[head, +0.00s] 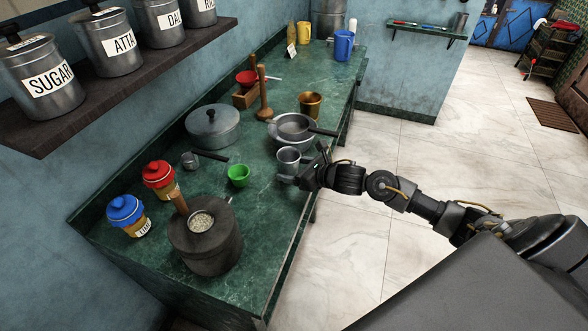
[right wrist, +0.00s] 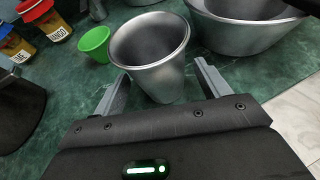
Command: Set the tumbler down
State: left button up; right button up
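The tumbler (head: 288,158) is a plain grey metal cup. It stands upright on the green marble counter, near its front edge. My right gripper (head: 289,179) is low over the counter, right at the tumbler's near side. In the right wrist view the tumbler (right wrist: 152,58) is just ahead of the gripper (right wrist: 162,82), between the lines of its two fingers. The fingers are spread, with a visible gap on the right side; contact on the left is unclear. My left gripper is not in view.
A wide metal pan (head: 296,130) stands close behind the tumbler, and a green cup (head: 238,175) stands to its left. A dark round container (head: 205,238), a lidded pot (head: 212,127) and a brass cup (head: 310,104) are also on the counter. Bare counter lies in front of the green cup.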

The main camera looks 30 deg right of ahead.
jog(key=shift+r+p, duration=0.3)
jog(key=shift+p, duration=0.05)
jog(key=b+v, duration=0.2)
jog(key=v, duration=1)
jog(key=shift+f+b, duration=0.15)
jog(key=shift+b, duration=0.15)
